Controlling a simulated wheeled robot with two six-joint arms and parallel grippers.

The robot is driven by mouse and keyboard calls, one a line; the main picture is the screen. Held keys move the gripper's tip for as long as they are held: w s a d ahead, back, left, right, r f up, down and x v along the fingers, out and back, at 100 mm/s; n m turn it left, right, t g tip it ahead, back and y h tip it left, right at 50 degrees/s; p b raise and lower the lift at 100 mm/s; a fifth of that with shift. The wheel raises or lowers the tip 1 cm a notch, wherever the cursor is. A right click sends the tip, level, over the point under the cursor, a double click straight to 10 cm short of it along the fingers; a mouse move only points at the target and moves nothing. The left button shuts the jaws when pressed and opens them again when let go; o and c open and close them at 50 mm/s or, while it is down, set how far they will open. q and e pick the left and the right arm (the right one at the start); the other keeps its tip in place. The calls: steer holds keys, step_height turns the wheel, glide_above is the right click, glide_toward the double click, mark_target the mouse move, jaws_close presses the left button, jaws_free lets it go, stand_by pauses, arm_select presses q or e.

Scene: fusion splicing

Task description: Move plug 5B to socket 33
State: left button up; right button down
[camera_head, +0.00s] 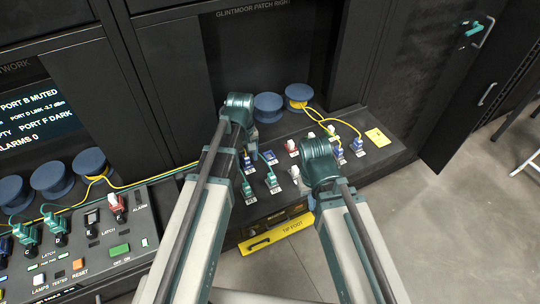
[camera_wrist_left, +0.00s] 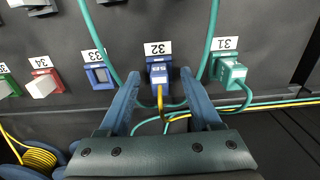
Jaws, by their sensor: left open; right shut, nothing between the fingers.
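In the left wrist view, a blue plug (camera_wrist_left: 158,72) with a yellow cable sits in the place labelled 32. No 5B marking is readable on it. Socket 33 (camera_wrist_left: 97,75) is an empty blue-framed opening just left of it. My left gripper (camera_wrist_left: 157,85) is open, its blue fingers on either side of the blue plug; whether they touch it I cannot tell.
In the left wrist view, a green plug (camera_wrist_left: 230,73) is in 31 and a white-and-red plug (camera_wrist_left: 42,86) in 34. Green cables loop close to both fingers. In the head view, more plugs, a yellow card (camera_head: 377,137) and blue spools (camera_head: 268,107) crowd the panel.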

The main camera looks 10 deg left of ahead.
mark_target(246, 156)
arm_select(q)
jaws_close()
stand_by(0.4)
stand_by(1.0)
steer(key=shift+r, duration=0.1)
steer(key=shift+r+p, duration=2.95)
steer(key=shift+p, duration=0.1)
